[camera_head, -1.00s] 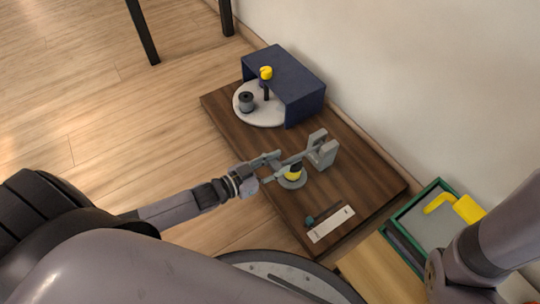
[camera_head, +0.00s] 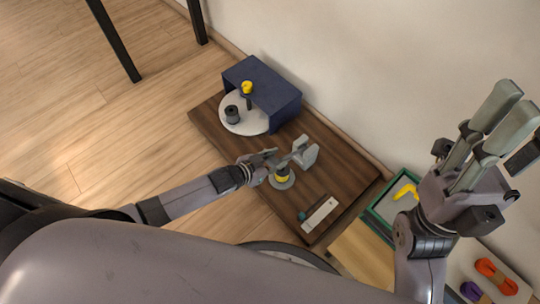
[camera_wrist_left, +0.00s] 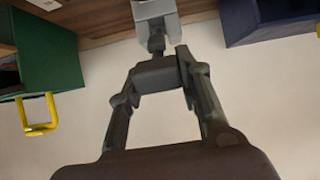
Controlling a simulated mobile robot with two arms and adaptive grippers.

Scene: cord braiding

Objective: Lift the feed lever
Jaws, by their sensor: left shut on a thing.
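My left gripper (camera_head: 268,160) reaches in from the left, low over the wooden board. It is shut on the dark grey end of what looks like the feed lever (camera_wrist_left: 157,74). In the left wrist view that end sits between my fingertips (camera_wrist_left: 160,68). It leads to a light grey bracket (camera_wrist_left: 155,9), which also shows in the head view (camera_head: 306,153). The lever's exact tilt is hard to tell. My right gripper (camera_head: 512,105) is raised at the right, fingers up, away from the lever. Its finger gap is not clear.
A yellow and black spool (camera_head: 282,174) stands on a round base close by the left gripper. A blue housing (camera_head: 262,88) and a white disc (camera_head: 240,127) are at the back.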

